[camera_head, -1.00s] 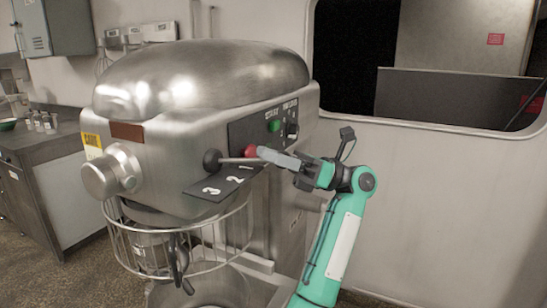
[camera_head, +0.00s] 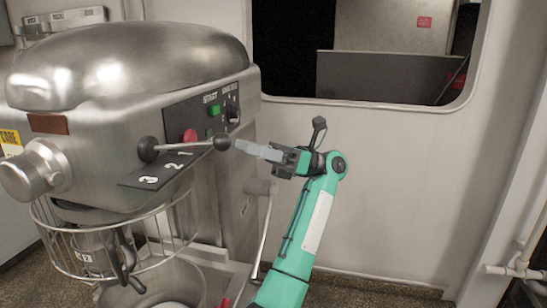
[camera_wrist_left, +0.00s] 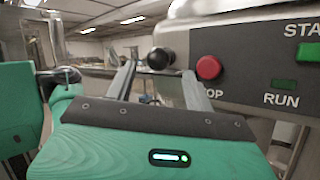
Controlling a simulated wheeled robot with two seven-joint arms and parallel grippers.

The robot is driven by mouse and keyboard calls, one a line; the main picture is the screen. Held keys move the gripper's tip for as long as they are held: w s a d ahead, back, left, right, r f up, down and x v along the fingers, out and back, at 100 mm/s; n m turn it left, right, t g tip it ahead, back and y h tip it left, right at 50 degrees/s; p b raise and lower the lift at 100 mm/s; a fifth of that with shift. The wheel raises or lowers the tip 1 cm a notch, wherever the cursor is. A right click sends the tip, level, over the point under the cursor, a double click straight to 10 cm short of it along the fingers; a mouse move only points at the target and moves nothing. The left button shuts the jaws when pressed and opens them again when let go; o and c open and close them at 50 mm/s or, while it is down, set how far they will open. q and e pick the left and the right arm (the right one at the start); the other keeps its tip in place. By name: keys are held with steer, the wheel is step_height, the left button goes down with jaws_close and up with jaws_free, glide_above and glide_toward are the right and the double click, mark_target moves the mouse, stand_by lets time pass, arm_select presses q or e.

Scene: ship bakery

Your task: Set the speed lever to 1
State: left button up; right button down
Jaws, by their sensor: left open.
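In the left wrist view a black ball (camera_wrist_left: 161,58) shows beyond and between the two fingers. My right gripper is out of view.
A red STOP button (camera_head: 190,136) sits just above the lever, and a green START button (camera_head: 214,109) and a dark knob (camera_head: 234,115) are farther right. A wire bowl guard (camera_head: 110,240) hangs below. The wall right of my arm is clear.

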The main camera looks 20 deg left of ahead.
arm_select(q)
steer(key=v, duration=0.5)
steer(key=shift+w+b, duration=0.1)
steer(key=shift+b, duration=0.2)
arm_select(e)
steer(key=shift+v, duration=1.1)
arm_select(q)
steer(key=shift+f, duration=0.1)
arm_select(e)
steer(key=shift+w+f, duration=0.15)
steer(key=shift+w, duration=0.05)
